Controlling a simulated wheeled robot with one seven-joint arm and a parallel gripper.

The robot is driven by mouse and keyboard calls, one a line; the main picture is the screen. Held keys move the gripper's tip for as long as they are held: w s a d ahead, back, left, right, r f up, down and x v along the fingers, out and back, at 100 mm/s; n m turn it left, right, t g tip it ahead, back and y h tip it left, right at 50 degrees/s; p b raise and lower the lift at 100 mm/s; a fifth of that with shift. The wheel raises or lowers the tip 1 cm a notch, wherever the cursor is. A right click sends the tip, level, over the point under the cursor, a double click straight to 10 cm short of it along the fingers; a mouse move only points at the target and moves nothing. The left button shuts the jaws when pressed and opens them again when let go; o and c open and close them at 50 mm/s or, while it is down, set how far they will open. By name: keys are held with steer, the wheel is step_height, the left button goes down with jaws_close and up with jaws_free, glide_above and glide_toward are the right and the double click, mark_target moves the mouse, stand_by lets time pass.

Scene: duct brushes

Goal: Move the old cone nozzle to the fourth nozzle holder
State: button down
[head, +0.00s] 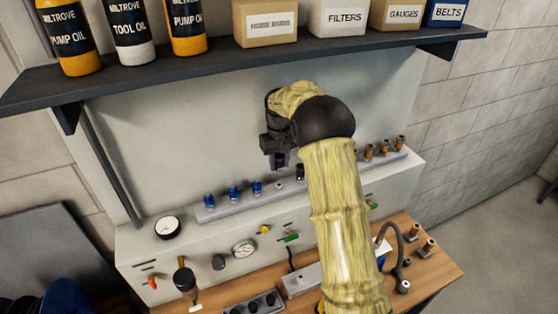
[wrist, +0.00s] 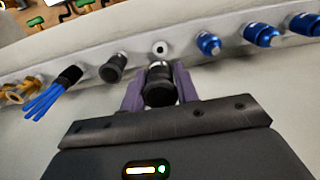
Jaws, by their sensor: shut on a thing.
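My gripper (wrist: 160,92) has purple fingers shut on a dark, rounded nozzle (wrist: 160,88), apparently the old cone nozzle. In the head view my gripper (head: 279,165) hangs above the grey holder rail (head: 225,211), pointing down. The held nozzle is hard to make out there. An empty holder (wrist: 160,47) with a small dark hole lies just beyond the held nozzle in the wrist view. It also shows in the head view (head: 279,185), fourth from the left, below the fingers. The nozzle appears apart from it.
Three blue nozzles (head: 233,193) stand left of the empty holder. A black nozzle (wrist: 113,68) and a blue-bristled brush (wrist: 45,97) are on its other side, then brass nozzles (head: 385,147). A dark shelf (head: 225,60) with bottles and boxes hangs above.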

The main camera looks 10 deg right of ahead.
mark_target(279, 170)
steer(key=shift+f+b, duration=2.2)
steer(key=shift+f, duration=0.75)
steer(key=shift+w, duration=0.1)
steer(key=shift+a, duration=0.2)
steer(key=shift+s, duration=0.3)
steer(key=shift+w+d, duration=0.1)
steer(key=shift+d, duration=0.15)
steer(key=shift+a, duration=0.15)
